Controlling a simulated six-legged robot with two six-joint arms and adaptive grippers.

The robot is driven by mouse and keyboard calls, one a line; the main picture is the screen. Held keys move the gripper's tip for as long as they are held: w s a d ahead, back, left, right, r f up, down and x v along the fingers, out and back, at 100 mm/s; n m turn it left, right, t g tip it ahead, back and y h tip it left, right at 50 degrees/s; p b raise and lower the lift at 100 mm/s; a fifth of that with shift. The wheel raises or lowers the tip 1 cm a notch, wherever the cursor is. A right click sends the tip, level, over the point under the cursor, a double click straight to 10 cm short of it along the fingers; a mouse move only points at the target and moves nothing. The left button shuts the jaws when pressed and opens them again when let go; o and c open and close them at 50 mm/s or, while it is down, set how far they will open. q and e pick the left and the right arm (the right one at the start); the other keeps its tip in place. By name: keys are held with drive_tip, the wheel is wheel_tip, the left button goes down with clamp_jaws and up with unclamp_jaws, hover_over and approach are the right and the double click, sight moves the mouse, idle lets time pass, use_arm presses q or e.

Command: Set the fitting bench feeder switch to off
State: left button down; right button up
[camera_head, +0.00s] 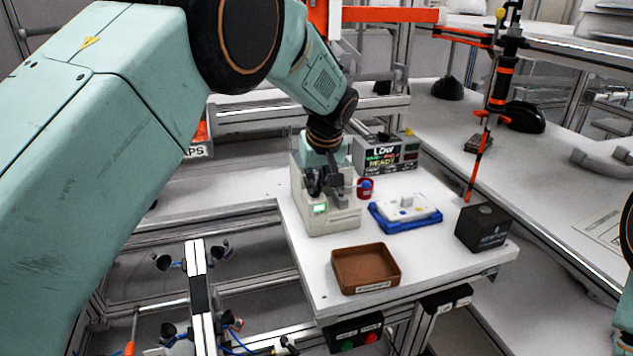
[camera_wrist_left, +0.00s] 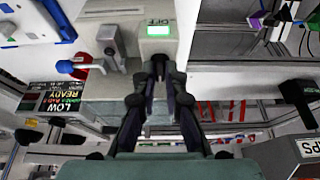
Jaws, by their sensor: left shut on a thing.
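The feeder (camera_head: 336,218), a pale box with a small lit green panel, stands at the back left of the white bench. In the left wrist view the green panel (camera_wrist_left: 158,31) has a small label beside it that seems to read OFF. My left gripper (camera_head: 326,186) is over the feeder's front, its fingers close together. In the left wrist view the left gripper (camera_wrist_left: 160,66) points at the feeder just below the panel. It is shut on the feeder switch, which the fingers hide. My right gripper is not in view.
A blue tray (camera_head: 408,222), a brown tray (camera_head: 366,268) and a black box (camera_head: 484,229) occupy the bench.

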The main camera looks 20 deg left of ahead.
use_arm(q)
drive_tip(key=shift+a, duration=0.1)
drive_tip(key=shift+r+p, duration=0.1)
drive_tip(key=shift+p, duration=0.2)
drive_tip(key=m+h+p, duration=0.1)
drive_tip(key=m+p, duration=0.1)
drive_tip(key=p, duration=0.1)
drive_tip(key=m+p, duration=0.3)
drive_tip(key=shift+a+r+t+h, duration=0.15)
drive_tip(key=shift+r+t+h, duration=0.05)
drive_tip(key=shift+t+h, duration=0.2)
drive_tip(key=m+h+p, duration=0.1)
drive_tip(key=m, duration=0.1)
drive_tip(key=shift+a+f+m, duration=0.1)
drive_tip(key=shift+m, duration=0.7)
drive_tip(key=shift+w+a+f+m+h, duration=0.15)
drive_tip(key=shift+m+h, duration=0.35)
drive_tip(key=shift+m, duration=0.3)
drive_tip(key=m+h+b, duration=0.1)
drive_tip(key=m+b, duration=0.3)
drive_tip(key=shift+a+g, duration=0.1)
drive_tip(key=shift+g, duration=0.3)
drive_tip(key=shift+w+a+m+g+h+b, duration=0.1)
drive_tip(key=shift+m+g+h+b, duration=0.25)
drive_tip(key=shift+m, duration=0.6)
drive_tip(key=shift+m+g+h+b, duration=0.15)
drive_tip(key=shift+m+h+b, duration=0.25)
drive_tip(key=shift+m, duration=0.55)
